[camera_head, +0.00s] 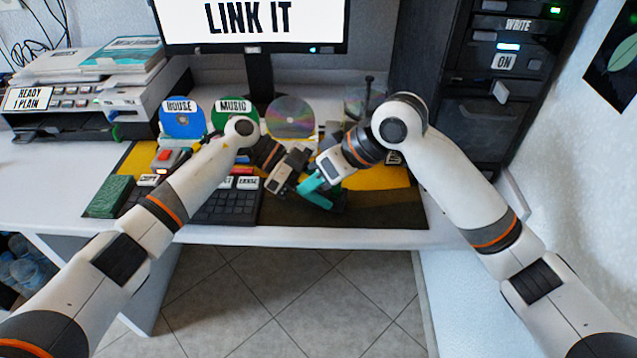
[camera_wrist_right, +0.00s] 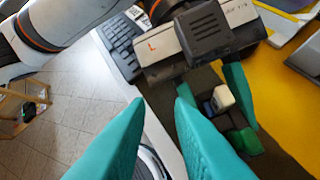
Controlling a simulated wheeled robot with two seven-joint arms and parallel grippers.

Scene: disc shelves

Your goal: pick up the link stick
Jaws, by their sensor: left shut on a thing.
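The link stick (camera_wrist_right: 222,98) appears as a small white and blue piece between the teal fingers of my left gripper (camera_wrist_right: 215,112) in the right wrist view. My left gripper (camera_head: 314,198) is low over the dark part of the desk mat in the head view, shut on that piece. My right gripper (camera_wrist_right: 160,98) is open and empty, its two teal fingertips apart and pointing towards the left gripper. In the head view my right gripper (camera_head: 310,186) is close beside the left one, and the stick cannot be made out there.
The keyboard (camera_head: 228,203) lies left of the grippers. A green block (camera_head: 110,197) is at the mat's left end. Discs marked HOUSE (camera_head: 182,122) and MUSIC (camera_head: 226,112) and a silver disc (camera_head: 291,117) stand behind. The monitor (camera_head: 255,22) shows LINK IT.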

